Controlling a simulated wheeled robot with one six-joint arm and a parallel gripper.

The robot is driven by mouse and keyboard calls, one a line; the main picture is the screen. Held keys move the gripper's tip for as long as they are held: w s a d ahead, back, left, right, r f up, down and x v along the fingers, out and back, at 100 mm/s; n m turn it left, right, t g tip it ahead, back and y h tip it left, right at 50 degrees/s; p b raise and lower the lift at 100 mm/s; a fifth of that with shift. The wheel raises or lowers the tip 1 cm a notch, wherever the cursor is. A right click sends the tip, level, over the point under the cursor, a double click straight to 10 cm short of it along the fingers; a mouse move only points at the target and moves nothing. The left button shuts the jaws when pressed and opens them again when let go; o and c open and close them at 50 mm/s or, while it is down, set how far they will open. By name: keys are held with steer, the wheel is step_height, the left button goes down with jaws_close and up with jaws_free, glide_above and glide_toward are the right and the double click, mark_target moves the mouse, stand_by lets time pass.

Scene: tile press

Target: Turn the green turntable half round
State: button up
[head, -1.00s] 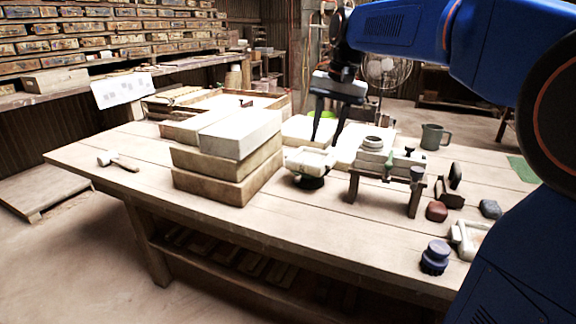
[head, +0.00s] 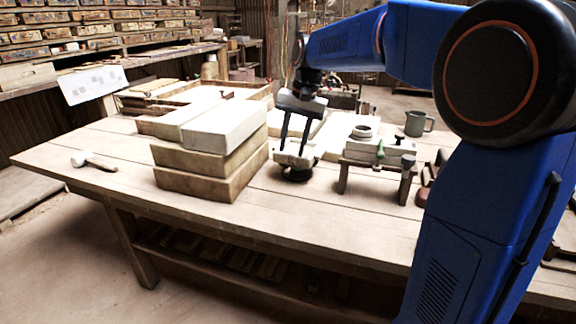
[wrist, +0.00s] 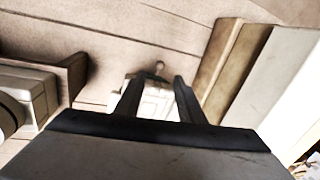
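My gripper (head: 292,150) points down over a small stand with a pale, off-white top block (head: 294,161) and a round black base (head: 297,175). The gripper is open; whether a finger touches the block I cannot tell. No clearly green turntable shows now. Whether this pale-topped stand is the one named, I cannot tell from its colour.
Stacked wood-sided blocks (head: 208,160) stand close left of my gripper. A mallet (head: 92,160) lies far left. The table front is clear.

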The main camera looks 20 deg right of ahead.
mark_target(287, 169)
steer(key=f, duration=0.5)
steer(key=a+f, duration=0.1)
steer(key=f, duration=0.1)
steer(key=shift+w+a+f, duration=0.1)
steer(key=shift+w+f, duration=0.1)
steer(key=shift+w, duration=0.1)
jaws_close()
